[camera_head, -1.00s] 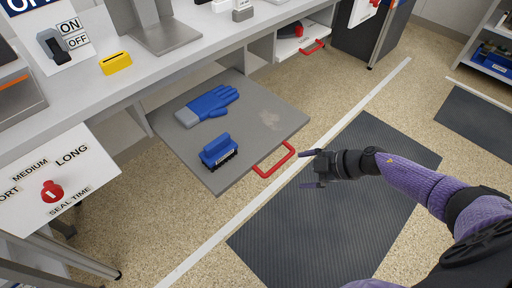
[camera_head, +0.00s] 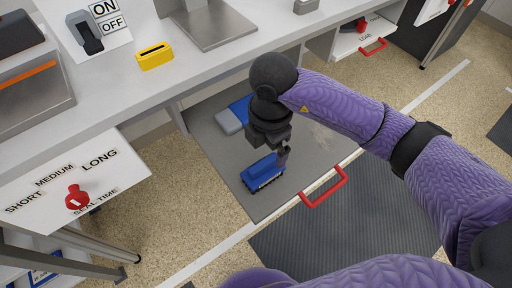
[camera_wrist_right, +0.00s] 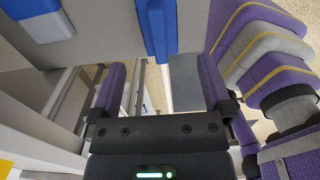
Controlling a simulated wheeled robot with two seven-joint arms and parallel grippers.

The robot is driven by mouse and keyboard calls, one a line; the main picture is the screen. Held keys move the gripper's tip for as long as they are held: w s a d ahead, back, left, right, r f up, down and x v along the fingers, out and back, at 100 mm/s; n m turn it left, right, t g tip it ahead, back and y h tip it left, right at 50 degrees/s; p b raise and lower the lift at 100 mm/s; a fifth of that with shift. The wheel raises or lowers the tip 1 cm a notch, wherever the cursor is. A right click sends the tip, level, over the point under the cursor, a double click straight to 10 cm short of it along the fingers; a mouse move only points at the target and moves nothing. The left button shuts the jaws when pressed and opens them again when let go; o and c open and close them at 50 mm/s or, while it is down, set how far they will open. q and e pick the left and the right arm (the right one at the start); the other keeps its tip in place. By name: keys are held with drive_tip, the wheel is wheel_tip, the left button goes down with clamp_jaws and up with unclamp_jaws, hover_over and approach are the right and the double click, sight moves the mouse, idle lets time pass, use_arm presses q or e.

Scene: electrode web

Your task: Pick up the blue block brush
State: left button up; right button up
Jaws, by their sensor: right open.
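The blue block brush (camera_head: 262,172) lies bristles down on the grey pull-out drawer (camera_head: 215,150), near its front left corner. In the right wrist view the blue brush (camera_wrist_right: 157,28) shows at the top, between and beyond the open fingers. My right gripper (camera_head: 278,155) is over the drawer, right above the brush, and hides part of its top. It is open and empty in the right wrist view (camera_wrist_right: 163,85). I cannot tell whether a finger touches the brush. My left gripper is not in view.
The drawer has a red handle (camera_head: 324,188) in front. The white counter (camera_head: 180,85) overhangs the drawer's back. A sloped seal-time panel (camera_head: 70,185) stands at the left.

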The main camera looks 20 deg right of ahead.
sight(264, 170)
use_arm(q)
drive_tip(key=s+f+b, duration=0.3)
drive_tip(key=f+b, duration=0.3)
use_arm(e)
drive_tip(key=f, duration=1)
drive_tip(key=shift+a+f, duration=0.15)
drive_tip(key=shift+a, duration=0.1)
drive_tip(key=shift+r, duration=0.25)
drive_tip(key=c, duration=1.3)
drive_tip(key=shift+o, duration=0.2)
wheel_tip(264, 170, up, 10)
drive_tip(key=p, duration=0.5)
drive_tip(key=shift+r+p, duration=0.1)
drive_tip(key=shift+p, duration=0.25)
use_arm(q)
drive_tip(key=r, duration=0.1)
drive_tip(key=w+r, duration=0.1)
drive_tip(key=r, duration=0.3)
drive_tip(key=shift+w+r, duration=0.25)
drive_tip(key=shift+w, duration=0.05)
